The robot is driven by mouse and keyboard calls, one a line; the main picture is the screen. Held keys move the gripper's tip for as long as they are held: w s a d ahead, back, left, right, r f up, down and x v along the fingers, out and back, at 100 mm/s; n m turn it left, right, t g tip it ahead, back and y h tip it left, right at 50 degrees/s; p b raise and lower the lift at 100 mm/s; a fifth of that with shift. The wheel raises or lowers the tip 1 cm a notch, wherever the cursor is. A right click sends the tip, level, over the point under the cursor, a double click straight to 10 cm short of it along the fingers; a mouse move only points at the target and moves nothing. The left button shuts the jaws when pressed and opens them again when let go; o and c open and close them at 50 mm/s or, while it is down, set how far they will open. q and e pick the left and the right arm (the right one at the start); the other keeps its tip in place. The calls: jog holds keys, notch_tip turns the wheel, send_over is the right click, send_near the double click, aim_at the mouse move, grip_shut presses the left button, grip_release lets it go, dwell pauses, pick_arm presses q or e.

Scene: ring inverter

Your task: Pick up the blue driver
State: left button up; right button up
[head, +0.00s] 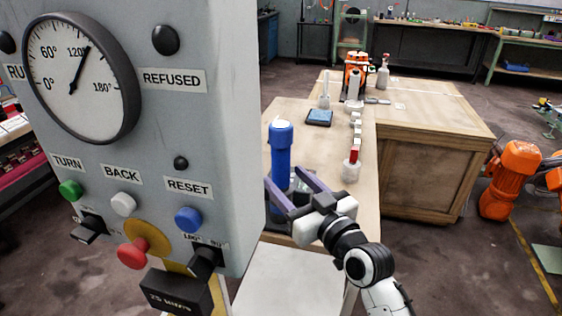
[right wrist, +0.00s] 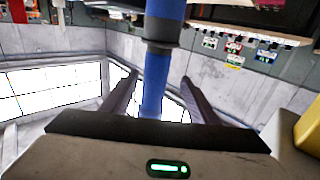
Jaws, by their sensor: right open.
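The blue driver (head: 281,150) stands upright just right of the grey control panel in the head view, over the near end of the wooden bench. Its lower part is partly hidden by my right gripper (head: 284,178). That gripper is open, with one finger on each side of the driver's shaft as seen from the head. In the right wrist view, the blue driver (right wrist: 155,85) runs vertically between the two spread fingers of the right gripper (right wrist: 160,80), with gaps showing beside it. My left gripper is not in view.
The grey control panel (head: 215,130), with a gauge, buttons and switches, fills the left and stands close to the driver. A red-and-white piece (head: 352,165), a blue-topped device (head: 319,117) and an orange robot (head: 355,72) are on the wooden bench (head: 300,110).

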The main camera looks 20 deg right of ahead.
aim_at(282, 175)
jog(key=w, duration=0.3)
jog(key=shift+a, duration=0.3)
jog(key=w, duration=0.4)
jog(key=shift+w+r, duration=0.15)
jog(key=shift+w, duration=0.05)
jog(key=shift+w+a, duration=0.15)
jog(key=shift+w, duration=0.35)
jog(key=c, duration=1.3)
jog(key=shift+r, duration=0.2)
